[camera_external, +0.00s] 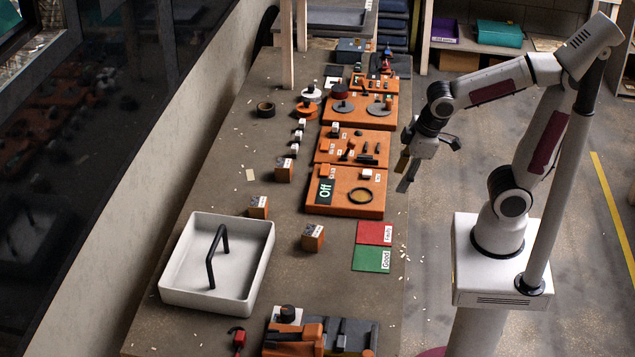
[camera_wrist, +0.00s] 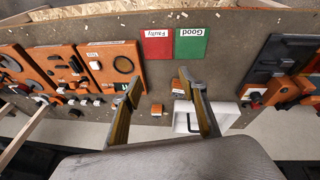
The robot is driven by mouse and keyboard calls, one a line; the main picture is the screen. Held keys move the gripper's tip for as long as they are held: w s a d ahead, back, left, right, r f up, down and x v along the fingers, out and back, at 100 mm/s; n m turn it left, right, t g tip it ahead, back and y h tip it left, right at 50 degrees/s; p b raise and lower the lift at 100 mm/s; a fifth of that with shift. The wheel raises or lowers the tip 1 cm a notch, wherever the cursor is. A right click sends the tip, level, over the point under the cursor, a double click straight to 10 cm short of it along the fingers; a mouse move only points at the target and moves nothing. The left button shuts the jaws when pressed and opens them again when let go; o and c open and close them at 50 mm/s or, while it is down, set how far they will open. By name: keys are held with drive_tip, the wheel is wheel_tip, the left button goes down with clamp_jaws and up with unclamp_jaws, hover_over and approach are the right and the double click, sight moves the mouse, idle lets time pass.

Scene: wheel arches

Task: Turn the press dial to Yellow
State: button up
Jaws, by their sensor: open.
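A black knob on a white square base (camera_external: 288,312) stands at the near end of the bench, against an orange and dark grey fixture (camera_external: 300,338); it looks like the press dial, but I cannot read any colour mark or its setting. My gripper (camera_external: 428,166) is open and empty, high at the right edge of the bench, far from the knob. In the wrist view its two fingers (camera_wrist: 161,84) are spread with nothing between them.
A white tray with a black handle (camera_external: 262,262) stands left of the fixture. Red Faulty (camera_external: 373,232) and green Good (camera_external: 366,258) cards lie near the right edge. Orange boards (camera_external: 318,202) with parts line the bench behind. Small orange blocks (camera_external: 311,241) stand between.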

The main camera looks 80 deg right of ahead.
drive_tip(key=w+f+n+t+h, duration=0.1)
drive_tip(key=w+n+t, duration=0.2)
drive_tip(key=w+n, duration=1.2)
drive_tip(key=w+a+f+n+t+y, duration=0.25)
drive_tip(key=w+a, duration=0.25)
drive_tip(key=w, duration=0.6)
drive_tip(key=w+a+f+n+t+y, duration=0.1)
drive_tip(key=w+a+n, duration=0.25)
drive_tip(key=w, duration=0.65)
drive_tip(key=w+a+f+n+g+y, duration=0.1)
drive_tip(key=a+f+n+g+y, duration=0.2)
drive_tip(key=a+n, duration=0.5)
drive_tip(key=w+a+f+n+y, duration=0.1)
drive_tip(key=a+f+n+y, duration=0.25)
drive_tip(key=a+n, duration=0.4)
drive_tip(key=s+a+n+g, duration=0.2)
drive_tip(key=s+n+g, duration=0.2)
drive_tip(key=s+n, duration=0.2)
drive_tip(key=s+a+f+n+g+y, duration=0.1)
drive_tip(key=s+a+n+g, duration=0.2)
drive_tip(key=s+n, duration=0.3)
drive_tip(key=shift+s+a+f+n+g, duration=0.2)
drive_tip(key=shift+n+g, duration=0.35)
drive_tip(key=shift+n, duration=2.1)
